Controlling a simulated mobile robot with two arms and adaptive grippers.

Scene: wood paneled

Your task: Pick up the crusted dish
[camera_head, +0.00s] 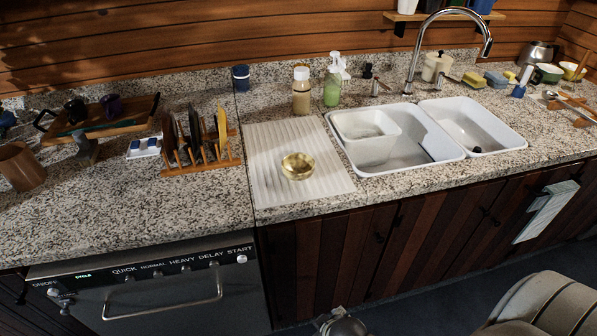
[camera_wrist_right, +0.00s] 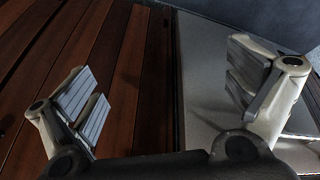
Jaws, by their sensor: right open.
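A small gold-coloured bowl (camera_head: 298,166) sits upright on the white ribbed drying mat (camera_head: 268,178), left of the sink. It is the only dish on the mat; at this size I cannot make out a crust on it. My right gripper (camera_wrist_right: 165,88) is open in the right wrist view, with nothing between its fingers. Dark wood cabinet boards and a grey panel show behind it, so it is low in front of the counter and away from the bowl. My left gripper is not in view.
A white double sink (camera_head: 405,150) with a tall faucet (camera_head: 421,45) is right of the mat. A wooden plate rack (camera_head: 201,160) stands left of it. A brown bottle (camera_head: 301,95) and green spray bottle (camera_head: 333,85) stand behind. The speckled counter's front left (camera_head: 120,215) is clear.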

